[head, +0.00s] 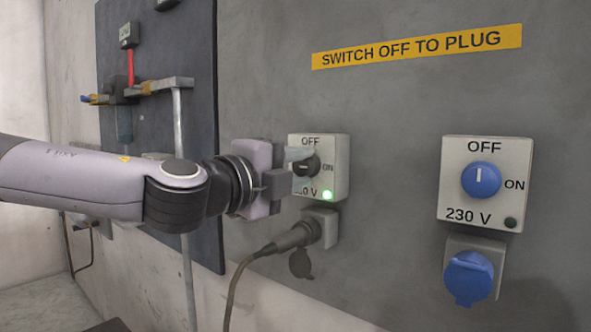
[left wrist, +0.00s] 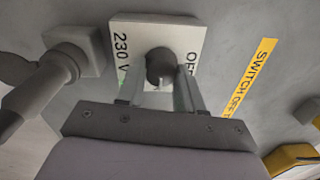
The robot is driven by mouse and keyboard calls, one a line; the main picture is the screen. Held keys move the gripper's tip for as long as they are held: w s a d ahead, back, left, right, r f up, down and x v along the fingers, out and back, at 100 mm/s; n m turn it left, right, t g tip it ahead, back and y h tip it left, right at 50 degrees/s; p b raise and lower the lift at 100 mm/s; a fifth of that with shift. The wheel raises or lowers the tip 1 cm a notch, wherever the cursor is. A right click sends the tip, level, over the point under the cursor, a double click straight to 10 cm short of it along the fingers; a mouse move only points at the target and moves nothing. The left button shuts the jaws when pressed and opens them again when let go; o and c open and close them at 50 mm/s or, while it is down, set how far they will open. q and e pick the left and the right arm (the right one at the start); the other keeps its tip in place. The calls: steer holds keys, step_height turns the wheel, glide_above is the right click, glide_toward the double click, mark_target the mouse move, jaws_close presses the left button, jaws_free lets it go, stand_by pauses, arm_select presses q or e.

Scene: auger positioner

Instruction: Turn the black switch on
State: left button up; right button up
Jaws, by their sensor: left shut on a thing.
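The black switch (head: 308,166) is a round knob on a light box (head: 338,160) marked OFF, ON and 230 V. A green light (head: 327,194) glows at the box's lower right. My left gripper (head: 292,168) reaches the knob from the left and is shut on it. In the left wrist view, the black switch (left wrist: 159,64) sits between the two fingers of my left gripper (left wrist: 160,88). The fingers partly hide the knob and lettering, and I cannot tell its exact angle. My right gripper is not in view.
Below the box, a grey plug (head: 296,238) with a cable sits in a socket. A blue switch (head: 481,179) on a second box points at OFF, above a blue-capped socket (head: 468,278). A dark panel with pipes (head: 181,120) stands behind my left arm.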

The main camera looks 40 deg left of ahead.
arm_select(q)
steer(key=shift+a+r+m, duration=0.1)
steer(key=shift+r+m, duration=0.1)
steer(key=shift+m, duration=0.1)
steer(key=o, duration=1)
steer(key=shift+w+f, duration=0.1)
steer(key=s, duration=0.7)
steer(key=shift+s+a+f, duration=0.1)
steer(key=shift+a+f, duration=0.05)
steer(key=shift+a, duration=0.05)
stand_by(0.5)
